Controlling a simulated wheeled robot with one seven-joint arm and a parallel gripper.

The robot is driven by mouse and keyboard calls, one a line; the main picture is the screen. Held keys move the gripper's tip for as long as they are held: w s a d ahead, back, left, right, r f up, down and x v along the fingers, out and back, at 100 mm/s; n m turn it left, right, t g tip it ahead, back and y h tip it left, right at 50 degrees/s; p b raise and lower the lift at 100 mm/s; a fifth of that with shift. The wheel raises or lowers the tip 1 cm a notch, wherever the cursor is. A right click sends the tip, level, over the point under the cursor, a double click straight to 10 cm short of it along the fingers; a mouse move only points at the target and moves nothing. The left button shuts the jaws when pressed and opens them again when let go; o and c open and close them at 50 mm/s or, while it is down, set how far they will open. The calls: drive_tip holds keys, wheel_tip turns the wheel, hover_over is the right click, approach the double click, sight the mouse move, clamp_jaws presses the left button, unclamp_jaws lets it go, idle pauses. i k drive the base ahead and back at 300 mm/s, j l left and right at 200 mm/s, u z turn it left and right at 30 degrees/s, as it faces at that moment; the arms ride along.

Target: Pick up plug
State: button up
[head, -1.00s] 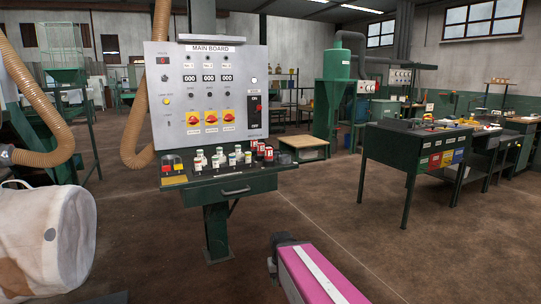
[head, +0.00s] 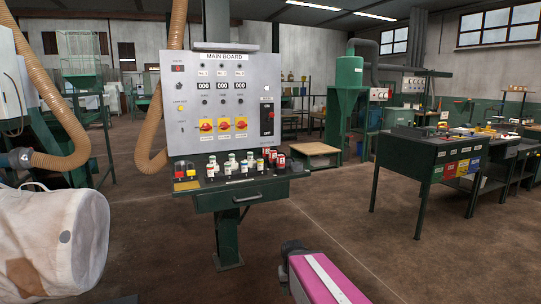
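I cannot make out a plug for certain in the head view. A pink part with a white stripe (head: 322,277) and a dark end piece rises from the bottom edge; it looks like my own arm. No gripper fingers show, so I cannot see whether they hold anything. The white bulk bag (head: 62,240) fills the lower left, with a small grey round spot on its side.
A main board panel (head: 222,105) stands ahead on a green pedestal desk (head: 250,194) with several small jars. A tan hose (head: 60,110) hangs at left. A green workbench (head: 408,168) stands at right. Brown floor (head: 330,215) lies open between.

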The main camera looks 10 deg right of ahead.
sight(281, 159)
drive_tip(key=i+l+u, duration=0.15)
drive_tip(key=l, duration=0.4)
drive_tip(key=i+l+u, duration=0.2)
drive_tip(key=l, duration=0.4)
drive_tip(key=l+u, duration=0.15)
drive_tip(key=l, duration=0.4)
